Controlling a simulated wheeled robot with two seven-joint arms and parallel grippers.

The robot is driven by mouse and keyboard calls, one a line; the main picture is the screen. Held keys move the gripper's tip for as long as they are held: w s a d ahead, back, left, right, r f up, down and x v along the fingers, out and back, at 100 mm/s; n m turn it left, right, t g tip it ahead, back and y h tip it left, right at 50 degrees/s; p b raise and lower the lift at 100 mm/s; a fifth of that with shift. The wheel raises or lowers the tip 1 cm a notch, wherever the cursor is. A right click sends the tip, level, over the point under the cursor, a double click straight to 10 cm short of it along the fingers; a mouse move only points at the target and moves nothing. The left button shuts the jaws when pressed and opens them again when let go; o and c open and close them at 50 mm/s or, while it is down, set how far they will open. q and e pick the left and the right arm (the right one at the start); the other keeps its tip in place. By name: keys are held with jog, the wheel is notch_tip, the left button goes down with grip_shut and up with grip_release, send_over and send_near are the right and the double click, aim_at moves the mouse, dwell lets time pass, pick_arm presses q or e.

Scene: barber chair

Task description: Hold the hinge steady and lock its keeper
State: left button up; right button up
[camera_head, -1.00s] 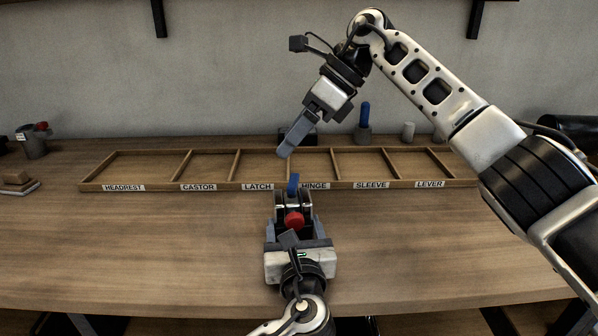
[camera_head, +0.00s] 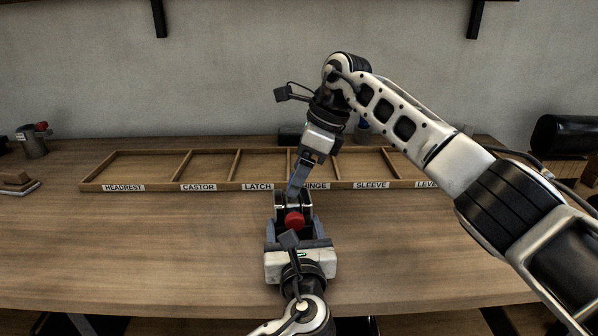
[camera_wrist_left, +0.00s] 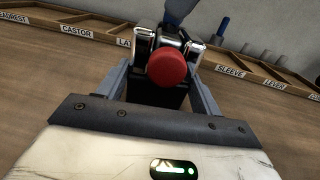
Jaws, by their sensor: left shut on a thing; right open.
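The hinge (camera_head: 280,201), a dark and metallic block with a red round knob (camera_head: 294,219), stands upright in front of the tray's HINGE label. My left gripper (camera_head: 294,228) is shut on it from the near side, one finger on each side. In the left wrist view the hinge (camera_wrist_left: 170,98) sits between the fingers with its red knob facing the camera. My right gripper (camera_head: 297,188) is open and points down, its tips at the hinge's top. The blue keeper at the top is hidden behind them, and I cannot tell whether they touch it.
A wooden tray (camera_head: 225,187) with labelled compartments lies behind the hinge. A black cylinder (camera_head: 563,136) is at the far right. The table left of the hinge is clear.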

pick_arm(q)
jog(key=shift+r, duration=0.1)
pick_arm(e)
jog(key=shift+a+f, duration=0.1)
jog(key=shift+f, duration=0.15)
jog(key=c, duration=1)
jog(key=shift+o, duration=0.2)
